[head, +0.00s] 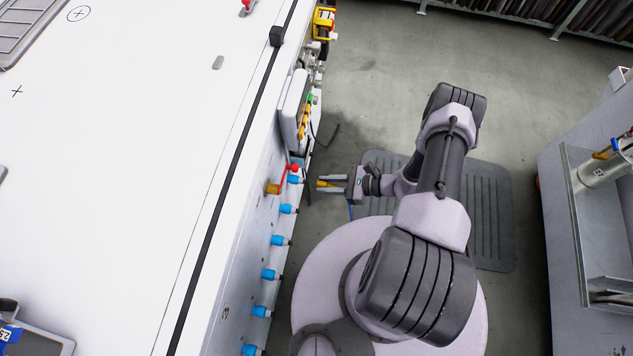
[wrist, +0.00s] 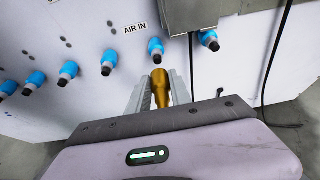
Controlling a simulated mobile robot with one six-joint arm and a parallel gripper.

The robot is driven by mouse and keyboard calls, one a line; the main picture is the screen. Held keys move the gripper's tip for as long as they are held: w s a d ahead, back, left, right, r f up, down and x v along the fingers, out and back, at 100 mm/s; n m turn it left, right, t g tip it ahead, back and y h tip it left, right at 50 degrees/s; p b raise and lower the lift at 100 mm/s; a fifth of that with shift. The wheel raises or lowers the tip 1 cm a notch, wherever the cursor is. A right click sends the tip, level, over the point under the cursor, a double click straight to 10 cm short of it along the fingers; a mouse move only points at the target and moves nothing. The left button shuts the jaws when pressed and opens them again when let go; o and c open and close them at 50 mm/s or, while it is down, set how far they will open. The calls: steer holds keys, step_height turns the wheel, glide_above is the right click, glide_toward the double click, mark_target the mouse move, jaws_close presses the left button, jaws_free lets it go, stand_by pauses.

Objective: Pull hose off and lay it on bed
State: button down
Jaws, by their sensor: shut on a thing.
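My gripper (head: 320,183) is beside the white machine's side wall, fingers pointing left towards it. It is shut on a brass-coloured hose end, which shows between the fingers in the wrist view (wrist: 161,88). The brass tip appears apart from the blue fitting (wrist: 156,47) near the "AIR IN" label (wrist: 135,29). A short blue line (head: 350,212) hangs below my gripper; it may be the hose, but most of its run is hidden. The bed (head: 130,150) is the broad white surface at left in the head view.
A black rail (head: 232,175) runs along the bed's edge. Several blue fittings line the wall below it, near a red-handled valve (head: 293,169). A white box (head: 295,108) juts from the side. A black cable (wrist: 285,50) hangs at right in the wrist view. Much of the bed is bare.

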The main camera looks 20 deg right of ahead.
steer(key=shift+s+d, duration=0.35)
steer(key=shift+d, duration=0.3)
steer(key=shift+s+d, duration=0.35)
steer(key=shift+d, duration=0.3)
